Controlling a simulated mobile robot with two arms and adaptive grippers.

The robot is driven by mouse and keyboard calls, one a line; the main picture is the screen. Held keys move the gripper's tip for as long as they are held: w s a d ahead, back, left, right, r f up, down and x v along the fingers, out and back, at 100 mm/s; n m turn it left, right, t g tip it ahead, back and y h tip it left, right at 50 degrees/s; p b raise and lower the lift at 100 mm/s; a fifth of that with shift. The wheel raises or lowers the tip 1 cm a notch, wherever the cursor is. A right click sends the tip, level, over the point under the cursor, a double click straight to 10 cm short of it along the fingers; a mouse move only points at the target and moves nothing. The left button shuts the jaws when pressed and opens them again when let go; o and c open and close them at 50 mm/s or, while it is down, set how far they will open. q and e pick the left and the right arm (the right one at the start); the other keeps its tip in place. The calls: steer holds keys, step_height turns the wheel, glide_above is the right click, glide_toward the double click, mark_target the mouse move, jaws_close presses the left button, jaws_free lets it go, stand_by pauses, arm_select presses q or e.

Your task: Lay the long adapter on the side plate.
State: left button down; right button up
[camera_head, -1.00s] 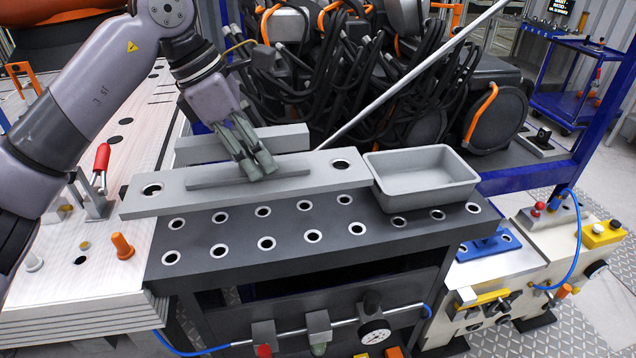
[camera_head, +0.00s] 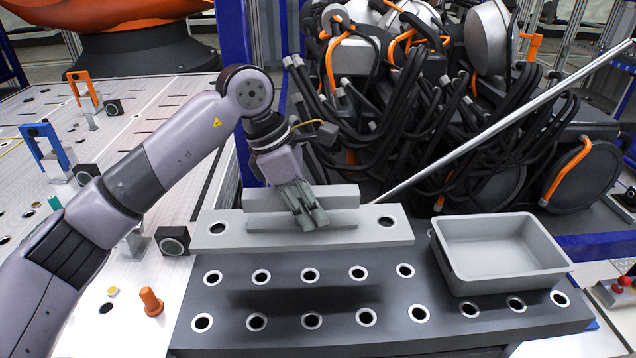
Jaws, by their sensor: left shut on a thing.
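The long adapter (camera_head: 355,235) is a light grey bar with a ringed hole near each end and raised ribs along its middle. My left gripper (camera_head: 311,222) points down over its middle, shut on the front rib; the fingers hide part of it. The adapter lies level along the back of the side plate (camera_head: 285,335), a dark grey plate with rows of ringed holes. A dark shadow band lies on the plate in front of the adapter. Its underside is hidden, so I cannot tell whether it touches. My right gripper is not in view.
A grey open tray (camera_head: 447,268) sits on the plate's right part, close to the adapter's right end. Black cables and a slanted metal rod (camera_head: 455,150) stand behind. An orange peg (camera_head: 151,302) stands on the pale table at left.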

mark_target(311, 236)
arm_select(q)
step_height(311, 236, down, 7)
steer(key=shift+w+f+p, duration=0.15)
steer(key=shift+f+p, duration=0.05)
steer(key=shift+p, duration=0.85)
step_height(311, 236, down, 5)
steer(key=shift+d+f+p, duration=0.1)
steer(key=shift+p, duration=0.65)
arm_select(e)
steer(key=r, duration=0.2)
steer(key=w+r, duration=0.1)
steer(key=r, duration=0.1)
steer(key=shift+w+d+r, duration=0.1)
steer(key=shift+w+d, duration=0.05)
arm_select(q)
steer(key=c, duration=1.8)
jaws_free()
steer(key=shift+f, duration=0.25)
steer(key=o, duration=0.5)
steer(key=shift+c, duration=0.2)
steer(key=shift+r, duration=0.15)
